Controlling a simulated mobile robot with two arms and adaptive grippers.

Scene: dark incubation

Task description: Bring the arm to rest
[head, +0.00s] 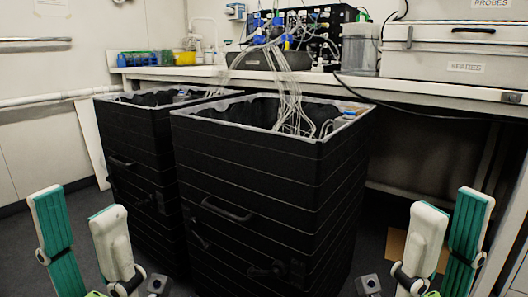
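My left gripper (77,202) is at the lower left of the head view, with its white and green fingers pointing up and spread apart. My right gripper (452,200) is at the lower right, with its fingers also pointing up and apart. No object shows between the fingers of either gripper. Both are in front of two tall black bins and appear clear of them. The arms behind the grippers are mostly cut off by the bottom of the picture.
A large black bin (255,185) stands in the middle, with a second black bin (135,165) to its left. Pale tubes (288,95) run from bench equipment (300,35) into the bins. A bench (430,92) runs behind, with storage cases (455,55) at right.

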